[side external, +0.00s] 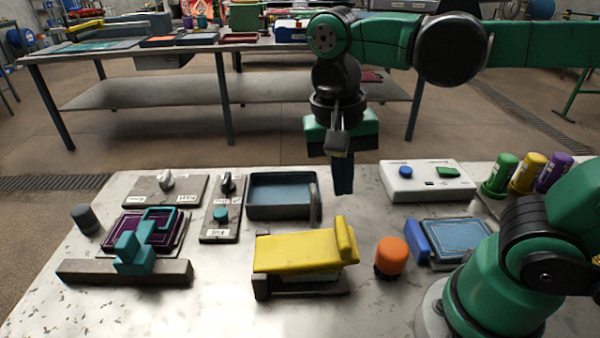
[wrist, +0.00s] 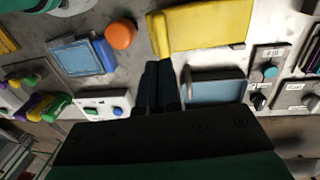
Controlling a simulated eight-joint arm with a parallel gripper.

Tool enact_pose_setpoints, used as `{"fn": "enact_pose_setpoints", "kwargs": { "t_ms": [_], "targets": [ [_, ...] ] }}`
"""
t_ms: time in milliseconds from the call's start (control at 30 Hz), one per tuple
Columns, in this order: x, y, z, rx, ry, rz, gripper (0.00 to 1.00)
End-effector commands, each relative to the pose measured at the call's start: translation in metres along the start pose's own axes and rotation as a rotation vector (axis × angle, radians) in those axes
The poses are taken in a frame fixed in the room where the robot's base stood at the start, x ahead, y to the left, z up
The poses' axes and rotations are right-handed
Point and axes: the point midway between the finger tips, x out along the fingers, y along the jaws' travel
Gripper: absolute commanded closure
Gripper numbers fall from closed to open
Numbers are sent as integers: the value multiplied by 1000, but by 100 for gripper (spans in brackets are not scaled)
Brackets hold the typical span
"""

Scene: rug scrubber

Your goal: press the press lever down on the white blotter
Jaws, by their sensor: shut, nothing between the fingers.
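A yellow press lever (side external: 300,252), a broad slab with a raised bar at its right end, sits over a dark base (side external: 262,287) at the front middle of the table. A narrow gap shows between slab and base at the right. A pale strip shows under the slab, but I cannot tell whether it is the white blotter. In the wrist view the lever (wrist: 208,26) lies just beyond my fingertips. My gripper (side external: 343,190) is shut and empty, pointing down above the table behind the lever, apart from it. It also shows in the wrist view (wrist: 158,66).
A blue-grey tray (side external: 282,210) stands behind the lever. An orange knob (side external: 391,255) and a blue pad (side external: 456,240) are to the right. A white button box (side external: 426,181) is behind these. A teal tool on a purple pad (side external: 172,226) is at left.

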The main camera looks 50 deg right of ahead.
Motion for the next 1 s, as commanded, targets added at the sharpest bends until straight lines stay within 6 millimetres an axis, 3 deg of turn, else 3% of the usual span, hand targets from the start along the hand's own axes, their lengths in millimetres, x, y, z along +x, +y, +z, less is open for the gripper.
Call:
{"fn": "enact_pose_setpoints", "kwargs": {
  "t_ms": [200,400,1000],
  "targets": [
    [37,0,0,0,0,-1,100],
    [59,0,0,0,1,-1,100],
    [71,0,0,0,0,-6,100]
  ]
}}
